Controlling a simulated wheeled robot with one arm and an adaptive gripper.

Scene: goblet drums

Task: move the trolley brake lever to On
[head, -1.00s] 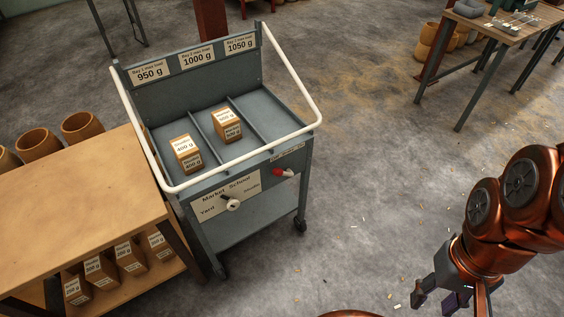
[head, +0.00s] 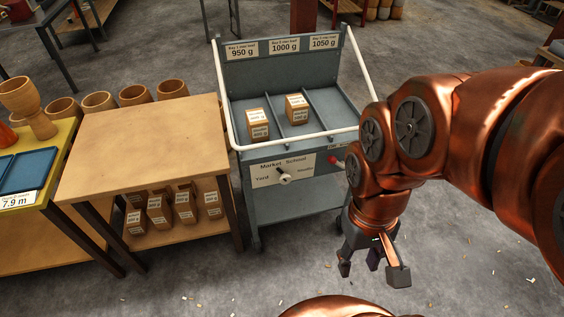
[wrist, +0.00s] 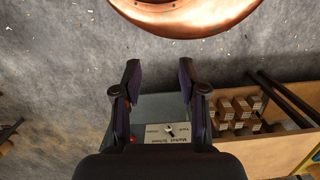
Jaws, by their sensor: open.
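The grey-blue trolley (head: 265,72) stands in the middle of the head view, with a white rail around its top. A red-tipped lever (head: 334,160) sits at the right of its front panel, under a small label too small to read, close to the outline of my arm. Red also shows in the wrist view (wrist: 131,138), partly behind a finger. My gripper (head: 371,268) is open and empty, pointing down in front of the trolley's right side, lower in the picture than the lever and apart from it. Its spread fingers show in the wrist view (wrist: 160,78).
A white pointer knob (head: 285,179) sits on a plate reading Market, School and Yard. Two labelled weight blocks (head: 257,125) (head: 297,108) stand in the trolley bays. A wooden table (head: 145,140) with weights below stands close at the left.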

